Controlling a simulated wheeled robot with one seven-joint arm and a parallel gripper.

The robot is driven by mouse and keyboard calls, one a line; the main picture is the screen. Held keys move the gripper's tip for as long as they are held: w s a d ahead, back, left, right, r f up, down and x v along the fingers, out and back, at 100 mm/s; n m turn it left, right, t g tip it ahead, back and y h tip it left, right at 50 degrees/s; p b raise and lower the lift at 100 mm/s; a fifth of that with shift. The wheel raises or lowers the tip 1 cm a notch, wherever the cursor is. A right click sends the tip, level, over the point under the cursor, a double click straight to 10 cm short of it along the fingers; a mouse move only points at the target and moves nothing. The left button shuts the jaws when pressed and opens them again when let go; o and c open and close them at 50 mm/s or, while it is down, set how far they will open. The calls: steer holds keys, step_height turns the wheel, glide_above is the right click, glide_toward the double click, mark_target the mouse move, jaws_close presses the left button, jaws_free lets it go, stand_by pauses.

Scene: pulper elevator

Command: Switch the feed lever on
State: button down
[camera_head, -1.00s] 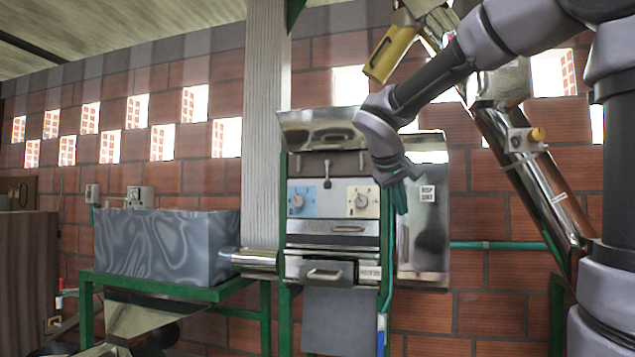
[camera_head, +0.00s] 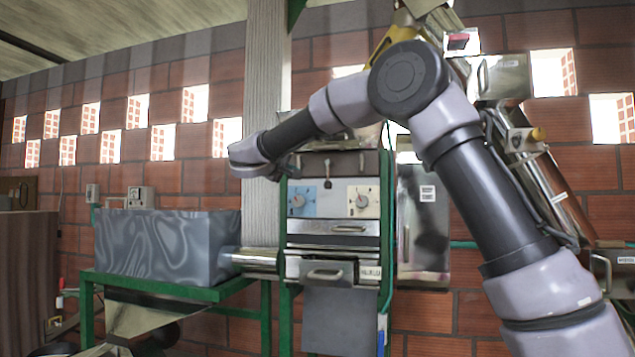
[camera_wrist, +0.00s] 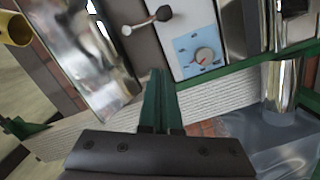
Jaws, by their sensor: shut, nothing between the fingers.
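A small lever, which looks like the feed lever (camera_head: 327,173), is on the dark strip above the dials of the machine's front panel and hangs down. In the wrist view the lever (camera_wrist: 148,21) shows a pale pivot and a dark round knob, near the top edge. My gripper's green fingers (camera_wrist: 160,100) are together and empty, pointing at the panel edge below the lever in that picture. They are apart from the knob. In the head view my gripper is mostly hidden behind my wrist, at the panel's left side.
A blue dial (camera_head: 300,201) and a white dial (camera_head: 361,201) sit below the lever. A shiny tilted cover (camera_wrist: 80,50) is beside the panel in the wrist view. A pale post (camera_head: 258,110) and a grey tank (camera_head: 165,245) stand to the left.

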steer(key=shift+w+d, duration=0.1)
steer(key=w+d+f, duration=0.2)
steer(key=w+d, duration=0.5)
steer(key=w, duration=0.1)
steer(key=shift+w+d+f, duration=0.15)
steer(key=shift+w+d, duration=0.05)
steer(key=shift+w, duration=0.05)
